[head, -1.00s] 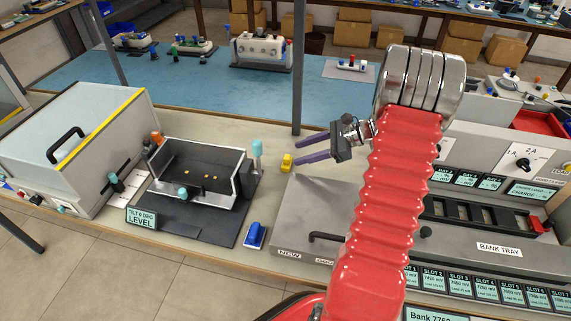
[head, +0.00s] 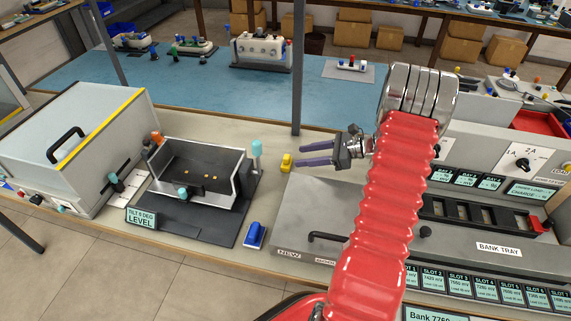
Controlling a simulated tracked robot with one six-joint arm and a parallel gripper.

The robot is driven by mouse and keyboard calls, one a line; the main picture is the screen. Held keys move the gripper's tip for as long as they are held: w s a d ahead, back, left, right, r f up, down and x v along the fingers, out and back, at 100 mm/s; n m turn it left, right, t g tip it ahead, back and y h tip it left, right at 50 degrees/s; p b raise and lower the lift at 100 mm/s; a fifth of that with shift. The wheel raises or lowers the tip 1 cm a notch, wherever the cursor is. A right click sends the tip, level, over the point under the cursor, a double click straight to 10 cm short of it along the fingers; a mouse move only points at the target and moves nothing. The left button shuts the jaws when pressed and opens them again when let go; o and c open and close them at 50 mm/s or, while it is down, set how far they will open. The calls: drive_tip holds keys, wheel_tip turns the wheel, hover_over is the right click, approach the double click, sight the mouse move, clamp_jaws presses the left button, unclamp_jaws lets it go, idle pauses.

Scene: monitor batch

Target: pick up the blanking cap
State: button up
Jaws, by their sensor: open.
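A small yellow piece (head: 287,162), which looks like the blanking cap, stands on the beige bench just behind the grey bank tray's left end. It is small in the picture, so I cannot make out its details. My gripper (head: 302,154) is open, with its two purple fingers pointing left. The fingertips are just right of the yellow piece in the picture, with nothing seen between them. I cannot tell their height above the bench.
A black fixture with clear walls (head: 200,172) stands left, with a teal-topped post (head: 256,150) at its right. A blue-and-white item (head: 254,236) lies in front. A dark upright post (head: 299,75) rises behind.

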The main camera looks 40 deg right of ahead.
sight(290, 158)
drive_tip(key=shift+w, duration=0.1)
drive_tip(key=shift+x, duration=2.6)
drive_tip(key=shift+f, duration=0.1)
drive_tip(key=shift+c, duration=0.3)
drive_tip(key=c, duration=1.1)
